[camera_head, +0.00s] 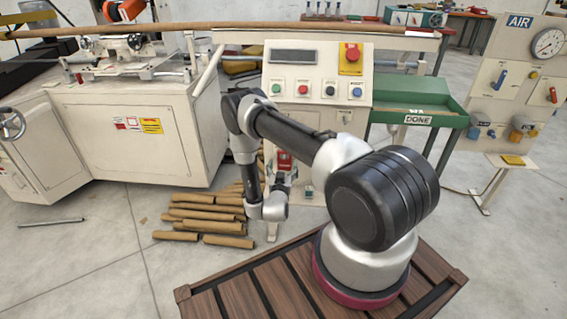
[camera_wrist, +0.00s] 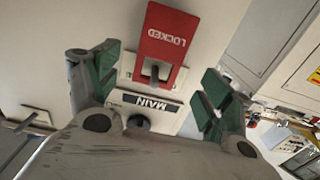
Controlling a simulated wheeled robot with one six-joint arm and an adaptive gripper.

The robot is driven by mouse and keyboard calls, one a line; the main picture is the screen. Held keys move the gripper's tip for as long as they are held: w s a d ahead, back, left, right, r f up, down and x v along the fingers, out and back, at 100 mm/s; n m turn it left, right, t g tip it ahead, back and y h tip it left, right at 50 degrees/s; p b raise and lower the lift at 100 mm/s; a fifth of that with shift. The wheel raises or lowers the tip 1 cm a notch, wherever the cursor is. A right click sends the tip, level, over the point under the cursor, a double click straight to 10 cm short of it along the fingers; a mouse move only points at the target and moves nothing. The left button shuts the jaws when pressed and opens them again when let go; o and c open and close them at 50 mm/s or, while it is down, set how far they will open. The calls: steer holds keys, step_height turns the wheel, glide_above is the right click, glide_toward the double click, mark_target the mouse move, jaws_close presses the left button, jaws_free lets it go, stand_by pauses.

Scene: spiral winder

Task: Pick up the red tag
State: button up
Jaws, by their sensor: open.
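The red tag (camera_wrist: 164,30), lettered "LOCKED", hangs against a cream panel in the wrist view, with the lettering upside down. A dark peg or shackle shows at its lower end. My gripper (camera_wrist: 158,78) is open, its green-padded fingers on either side of the tag's lower end and apart from it in the picture. A "MAIN" label (camera_wrist: 146,103) and a dark round knob (camera_wrist: 139,122) lie between the fingers. In the head view the red tag (camera_head: 284,161) shows small below the control console, beside my gripper (camera_head: 284,180), which is partly hidden by my arm.
The control console (camera_head: 317,75) with buttons stands behind my arm. Brown tubes (camera_head: 205,215) lie on the floor left of my wrist. A green "DONE" tray (camera_head: 418,113) is to the right, an air panel (camera_head: 515,80) farther right. Open floor lies at left.

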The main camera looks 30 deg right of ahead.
steer(key=x, duration=0.4)
steer(key=shift+w+d+f, duration=0.15)
steer(key=shift+w+d, duration=0.1)
steer(key=shift+c, duration=0.4)
steer(key=c, duration=1)
steer(key=shift+c, duration=0.2)
steer(key=r+v, duration=0.1)
steer(key=v, duration=1.7)
steer(key=shift+r, duration=0.25)
